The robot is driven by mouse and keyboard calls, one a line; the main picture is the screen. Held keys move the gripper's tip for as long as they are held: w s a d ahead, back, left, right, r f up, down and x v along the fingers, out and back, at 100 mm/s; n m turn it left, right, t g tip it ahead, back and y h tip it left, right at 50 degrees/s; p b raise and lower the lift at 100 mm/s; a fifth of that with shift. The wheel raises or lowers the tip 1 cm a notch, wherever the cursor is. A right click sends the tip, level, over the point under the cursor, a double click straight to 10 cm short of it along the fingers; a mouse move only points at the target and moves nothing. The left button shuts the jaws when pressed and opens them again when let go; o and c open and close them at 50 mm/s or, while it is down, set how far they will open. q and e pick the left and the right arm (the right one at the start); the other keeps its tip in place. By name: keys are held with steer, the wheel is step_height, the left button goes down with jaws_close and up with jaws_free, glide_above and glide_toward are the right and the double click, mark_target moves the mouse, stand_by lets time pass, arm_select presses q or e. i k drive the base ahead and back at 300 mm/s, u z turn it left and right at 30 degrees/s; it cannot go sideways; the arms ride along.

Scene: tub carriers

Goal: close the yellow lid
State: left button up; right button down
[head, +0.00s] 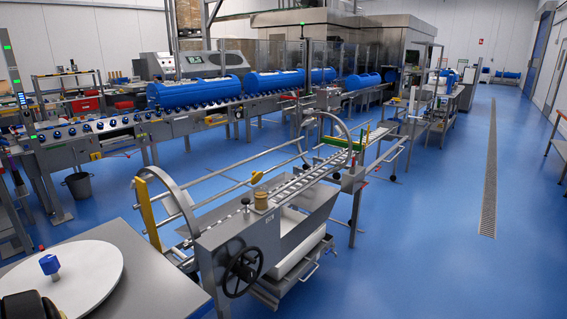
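I cannot make out a yellow lid for certain in the head view. An upright yellow plate (148,212) stands at the left hoop of the steel conveyor frame (222,243). A white round disc (75,278) with a blue knob (50,265) lies on the steel table at the lower left. Neither of my grippers can be recognised. A dark rounded shape is cut off at the bottom left corner, and I cannot tell what it is.
A black handwheel (243,272) sits on the frame's near end, with a white tub (299,250) beneath the frame. Behind, blue cylinders (194,92) rest on a long conveyor. The blue floor (430,250) at the right is clear around a drain grate (489,185).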

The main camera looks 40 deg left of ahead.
mark_target(257, 177)
steer(key=i, duration=1.9)
steer(key=u, duration=1.8)
steer(key=i, duration=0.75)
steer(key=u, duration=0.25)
